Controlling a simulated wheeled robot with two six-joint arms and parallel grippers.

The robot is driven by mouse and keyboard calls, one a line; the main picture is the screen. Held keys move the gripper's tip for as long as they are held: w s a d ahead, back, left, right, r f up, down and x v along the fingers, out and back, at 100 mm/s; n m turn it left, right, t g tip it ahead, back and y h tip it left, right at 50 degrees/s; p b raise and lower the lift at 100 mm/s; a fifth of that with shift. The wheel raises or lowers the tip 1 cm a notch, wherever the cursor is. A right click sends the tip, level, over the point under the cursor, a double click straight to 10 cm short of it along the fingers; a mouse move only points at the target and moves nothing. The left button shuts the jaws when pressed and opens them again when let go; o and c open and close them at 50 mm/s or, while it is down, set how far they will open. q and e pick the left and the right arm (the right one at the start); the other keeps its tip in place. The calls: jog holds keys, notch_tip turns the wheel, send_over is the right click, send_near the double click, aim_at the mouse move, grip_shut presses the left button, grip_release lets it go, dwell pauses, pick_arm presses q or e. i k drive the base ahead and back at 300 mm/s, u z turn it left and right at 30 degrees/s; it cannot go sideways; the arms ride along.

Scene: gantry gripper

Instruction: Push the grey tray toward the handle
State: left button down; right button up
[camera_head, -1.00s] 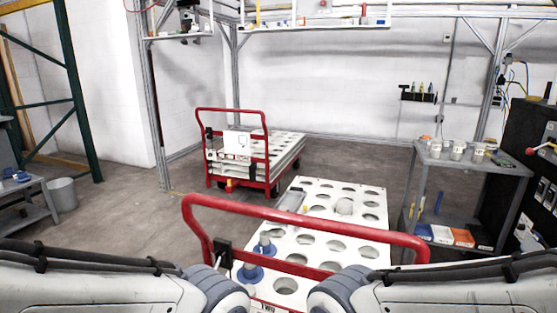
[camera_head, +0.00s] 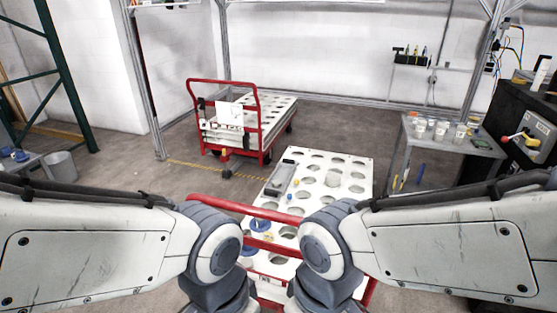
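The grey tray (camera_head: 281,179) lies lengthwise on the left side of a white cart top (camera_head: 352,197) with rows of round holes. The red handle (camera_head: 262,211) of this cart crosses in front of me, partly hidden behind my arms. Neither gripper shows; both are below the bottom edge of the picture.
Blue round pieces (camera_head: 260,225) stand near the handle on the cart top. A second red-handled cart (camera_head: 243,120) stands farther back left. A grey shelf table (camera_head: 450,142) with white cups is at the right. Bare floor lies between the carts.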

aim_at(284, 172)
jog(key=z, duration=0.05)
jog(key=k, duration=0.5)
jog(key=u, duration=0.5)
jog(key=i, duration=0.6)
jog(key=u, duration=0.85)
jog(key=i, duration=3.45)
jog(key=z, duration=0.9)
jog(key=i, duration=0.9)
jog(key=z, duration=1.4)
jog(key=i, duration=0.6)
jog(key=z, duration=0.3)
